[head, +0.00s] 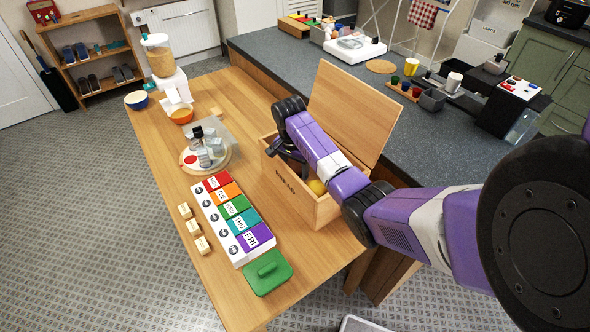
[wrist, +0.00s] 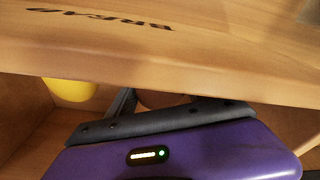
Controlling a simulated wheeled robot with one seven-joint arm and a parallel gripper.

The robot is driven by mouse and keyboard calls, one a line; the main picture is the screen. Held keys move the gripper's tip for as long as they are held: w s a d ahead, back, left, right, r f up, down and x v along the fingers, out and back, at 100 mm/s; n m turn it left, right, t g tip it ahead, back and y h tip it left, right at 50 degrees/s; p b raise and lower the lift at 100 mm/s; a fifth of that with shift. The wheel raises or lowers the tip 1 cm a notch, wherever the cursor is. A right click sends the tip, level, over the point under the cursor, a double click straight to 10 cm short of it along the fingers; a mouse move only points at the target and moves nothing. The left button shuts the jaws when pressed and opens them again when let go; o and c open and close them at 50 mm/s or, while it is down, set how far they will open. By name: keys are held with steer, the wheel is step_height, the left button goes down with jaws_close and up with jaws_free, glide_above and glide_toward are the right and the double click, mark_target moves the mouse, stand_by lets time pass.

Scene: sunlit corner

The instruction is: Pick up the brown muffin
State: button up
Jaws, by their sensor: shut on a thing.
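The wooden box (head: 287,186) marked BREAD stands on the table with its lid raised. My gripper (head: 290,153) is low over the box's left end, and its fingertips are mostly hidden. In the wrist view, the box's lettered wall (wrist: 230,55) crosses in front of my gripper (wrist: 140,102). A small part of a brown rounded thing, which looks like the brown muffin (wrist: 165,100), shows beside a grey finger below that wall. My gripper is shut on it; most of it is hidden.
A yellow round thing (wrist: 70,89) lies in the box, also visible in the head view (head: 317,187). The raised lid (head: 352,112) stands behind my arm. A coloured day-labelled organizer (head: 234,217) and green lid (head: 267,272) lie in front of the box.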

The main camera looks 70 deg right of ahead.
steer(key=shift+r, duration=0.1)
step_height(320, 180, up, 12)
steer(key=shift+w+r, duration=0.1)
steer(key=shift+r, duration=0.05)
step_height(320, 180, up, 8)
steer(key=f+p, duration=0.1)
steer(key=p, duration=0.6)
glide_above(295, 163)
steer(key=shift+r, duration=0.25)
